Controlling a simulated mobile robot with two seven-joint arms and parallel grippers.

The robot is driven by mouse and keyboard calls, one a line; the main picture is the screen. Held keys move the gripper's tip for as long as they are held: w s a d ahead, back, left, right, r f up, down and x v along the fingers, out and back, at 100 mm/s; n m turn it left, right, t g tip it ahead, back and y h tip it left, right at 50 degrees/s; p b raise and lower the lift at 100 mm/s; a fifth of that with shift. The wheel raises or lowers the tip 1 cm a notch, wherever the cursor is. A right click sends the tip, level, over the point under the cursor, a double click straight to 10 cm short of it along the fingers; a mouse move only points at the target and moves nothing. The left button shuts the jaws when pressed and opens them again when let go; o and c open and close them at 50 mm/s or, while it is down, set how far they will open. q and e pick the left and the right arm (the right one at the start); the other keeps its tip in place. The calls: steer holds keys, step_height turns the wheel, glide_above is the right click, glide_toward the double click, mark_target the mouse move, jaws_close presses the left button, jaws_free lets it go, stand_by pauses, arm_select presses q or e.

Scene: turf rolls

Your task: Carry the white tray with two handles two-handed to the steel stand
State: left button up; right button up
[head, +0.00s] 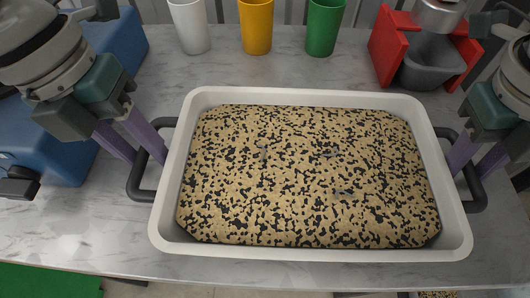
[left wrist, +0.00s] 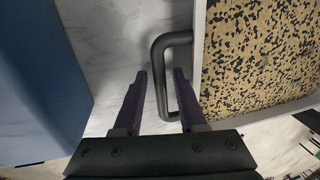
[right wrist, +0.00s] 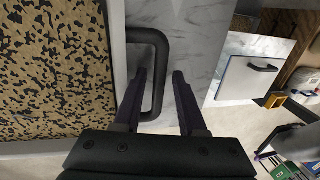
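The white tray (head: 310,254) lies flat on the marble-patterned counter, holding a tan slab with black speckles. Its left black handle (head: 138,186) and right black handle (head: 476,190) stick out at the sides. My left gripper (head: 148,158) is open at the left handle; in the left wrist view the handle bar (left wrist: 161,85) runs between its fingers. My right gripper (head: 468,172) is open at the right handle; in the right wrist view that bar (right wrist: 161,80) lies between its fingers. Neither gripper is closed on a handle. I cannot make out the steel stand.
White (head: 190,27), yellow (head: 256,27) and green (head: 324,28) cups stand behind the tray. A red machine with a grey bowl (head: 430,66) is at the back right. A blue box (head: 45,150) is close on the left. The counter's front edge is just before the tray.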

arm_select(q)
steer(key=shift+o, duration=0.3)
arm_select(e)
steer(key=shift+o, duration=0.3)
steer(key=shift+a+r, duration=0.1)
steer(key=shift+r, duration=0.1)
arm_select(q)
step_height(320, 180, up, 12)
steer(key=a, duration=0.2)
steer(key=shift+a, duration=0.15)
arm_select(e)
step_height(320, 180, up, 11)
steer(key=a, duration=0.2)
steer(key=shift+a+r, duration=0.15)
steer(key=shift+r, duration=0.05)
arm_select(q)
steer(key=shift+f, duration=0.1)
